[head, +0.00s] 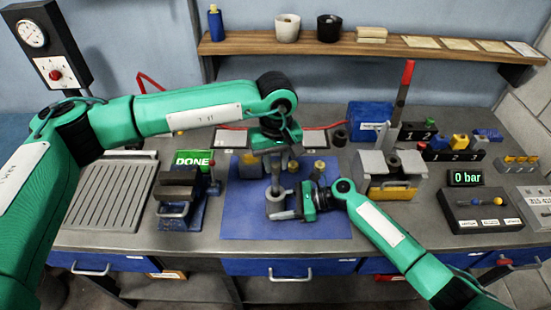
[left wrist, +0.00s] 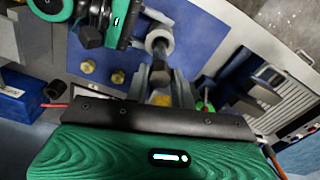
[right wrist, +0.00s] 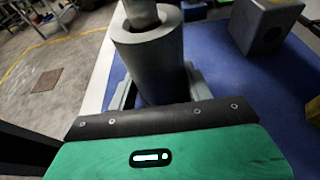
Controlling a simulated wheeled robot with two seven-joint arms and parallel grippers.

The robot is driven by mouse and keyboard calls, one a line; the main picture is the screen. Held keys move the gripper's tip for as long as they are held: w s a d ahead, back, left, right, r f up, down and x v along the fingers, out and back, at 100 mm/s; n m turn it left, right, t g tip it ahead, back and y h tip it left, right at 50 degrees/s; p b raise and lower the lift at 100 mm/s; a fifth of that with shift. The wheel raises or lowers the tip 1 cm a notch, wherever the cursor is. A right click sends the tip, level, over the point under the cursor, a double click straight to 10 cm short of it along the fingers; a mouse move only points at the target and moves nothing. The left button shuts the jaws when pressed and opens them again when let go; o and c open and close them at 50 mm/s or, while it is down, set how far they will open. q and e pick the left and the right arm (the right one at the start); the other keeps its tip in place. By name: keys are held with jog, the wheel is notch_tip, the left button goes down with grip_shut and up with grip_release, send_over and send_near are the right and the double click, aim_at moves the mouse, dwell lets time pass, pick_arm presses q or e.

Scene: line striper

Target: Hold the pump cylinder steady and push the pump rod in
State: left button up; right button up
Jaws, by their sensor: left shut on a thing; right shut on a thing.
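The grey pump cylinder (head: 279,206) stands upright on the blue mat, with its open top ring showing in the right wrist view (right wrist: 150,70). The lighter pump rod (right wrist: 140,12) enters the bore from above, and part of it stands out of the top. My right gripper (head: 298,207) is shut on the cylinder from the right, low on its side. My left gripper (head: 275,166) is above the cylinder, pointing down, shut on the rod's upper end (left wrist: 160,72). The rod's lower end is hidden inside the cylinder.
The blue mat (head: 240,225) also holds a grey block (head: 249,166) and brass pieces (head: 320,166) behind the cylinder. A blue vise (head: 182,200) stands left, a grey machine (head: 390,175) right. A display (head: 466,177) reads 0 bar. The front mat is clear.

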aim_at(276, 174)
pick_arm(q)
jog(key=shift+f, duration=2.45)
dwell(0.7)
jog(key=o, duration=1.3)
jog(key=shift+r, duration=3.5)
pick_arm(e)
jog(key=o, duration=0.8)
jog(key=shift+o, duration=0.2)
